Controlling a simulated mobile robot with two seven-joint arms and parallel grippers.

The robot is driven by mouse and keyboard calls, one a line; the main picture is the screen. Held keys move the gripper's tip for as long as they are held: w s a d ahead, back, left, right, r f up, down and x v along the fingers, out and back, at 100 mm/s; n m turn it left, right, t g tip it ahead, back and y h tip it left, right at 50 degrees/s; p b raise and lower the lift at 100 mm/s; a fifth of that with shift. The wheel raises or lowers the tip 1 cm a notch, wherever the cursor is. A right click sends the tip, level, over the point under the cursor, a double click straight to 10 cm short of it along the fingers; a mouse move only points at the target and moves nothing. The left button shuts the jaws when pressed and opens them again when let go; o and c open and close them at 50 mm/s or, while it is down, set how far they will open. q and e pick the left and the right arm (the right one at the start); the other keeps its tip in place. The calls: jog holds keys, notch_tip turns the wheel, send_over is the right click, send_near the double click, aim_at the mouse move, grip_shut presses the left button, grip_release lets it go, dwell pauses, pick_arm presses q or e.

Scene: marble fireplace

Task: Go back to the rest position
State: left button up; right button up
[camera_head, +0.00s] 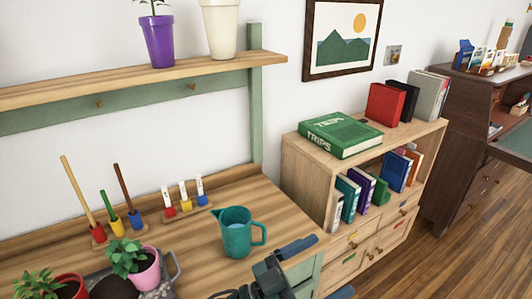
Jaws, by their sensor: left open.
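My left gripper (335,265) is at the bottom centre, in front of the worktop's right end. It is open, with nothing seen between its dark fingers. One finger points up and right, and only a small dark tip of the other shows at the bottom edge. A teal jug (237,232) stands upright on the wooden worktop (200,260), just behind and left of this gripper and apart from it. My right gripper is not in view.
Potted plants (143,268) and upright garden tools (115,220) crowd the worktop's left. A shelf (200,70) with two pots hangs above. A bookcase (300,150) with books stands right, and a dark desk (460,130) beyond. Wooden floor (440,260) is clear at lower right.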

pick_arm(q)
jog(key=w+a+f+n+t+y, duration=0.2)
jog(key=a+f+n+t+y, duration=0.3)
jog(key=a+n+t+y, duration=0.2)
jog(key=s+a+f+n+g+y, duration=0.1)
jog(key=s+a+f+g+y, duration=0.1)
jog(key=s+a+f+y, duration=0.3)
jog(key=s+a+f+n+g+y+p, duration=0.1)
jog(key=s+a+f+y, duration=0.4)
jog(key=a+f, duration=0.5)
jog(key=shift+s+a+f+n+g, duration=0.15)
jog(key=shift+a+f+n+g, duration=0.25)
jog(key=shift+a+n, duration=0.2)
